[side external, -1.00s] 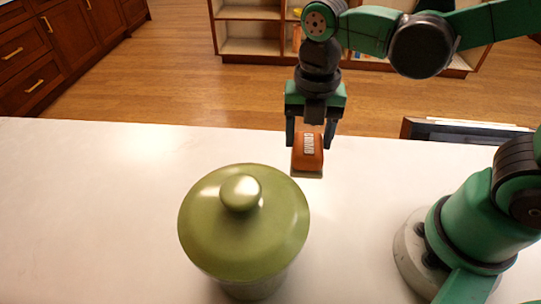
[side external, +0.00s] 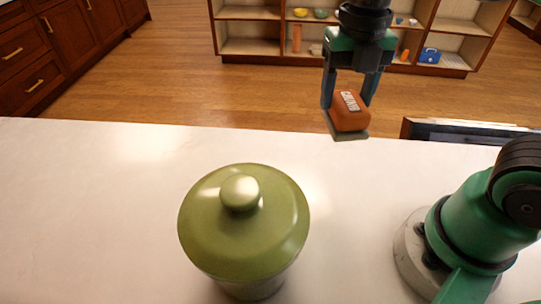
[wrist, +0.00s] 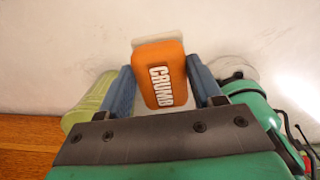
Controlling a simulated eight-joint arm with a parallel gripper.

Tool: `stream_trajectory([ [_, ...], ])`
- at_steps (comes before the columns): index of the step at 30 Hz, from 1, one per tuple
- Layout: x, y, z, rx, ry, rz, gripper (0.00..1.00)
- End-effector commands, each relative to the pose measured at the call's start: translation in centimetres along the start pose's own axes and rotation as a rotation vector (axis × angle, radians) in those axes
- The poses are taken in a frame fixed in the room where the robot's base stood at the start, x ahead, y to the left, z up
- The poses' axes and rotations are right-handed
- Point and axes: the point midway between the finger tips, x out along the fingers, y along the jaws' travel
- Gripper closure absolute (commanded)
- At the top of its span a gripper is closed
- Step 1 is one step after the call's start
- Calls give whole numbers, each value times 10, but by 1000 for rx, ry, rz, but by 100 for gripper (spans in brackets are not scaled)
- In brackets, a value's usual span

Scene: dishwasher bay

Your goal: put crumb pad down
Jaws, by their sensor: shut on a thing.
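My gripper also shows in the wrist view (wrist: 160,88). How high the pad is above the counter is hard to tell.
A green lidded canister (side external: 245,228) stands on the white counter (side external: 90,210), left of and nearer than the pad. A dark-edged appliance (side external: 470,130) lies beyond the counter at right. Shelves (side external: 270,30) with small items stand across the wood floor. The counter's left side is clear.

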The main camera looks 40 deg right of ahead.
Motion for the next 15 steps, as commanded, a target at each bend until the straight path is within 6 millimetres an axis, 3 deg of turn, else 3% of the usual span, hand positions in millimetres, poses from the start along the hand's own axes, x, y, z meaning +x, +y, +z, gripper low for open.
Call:
stream_trajectory([
  [3, -24, -22, -9, -71, 0, 0, 100],
  [9, -46, -47, -24, -162, 0, 0, 100],
  [12, -48, -52, -28, -183, 0, 0, 100],
  [15, -36, -54, -30, -191, 0, 0, 100],
])
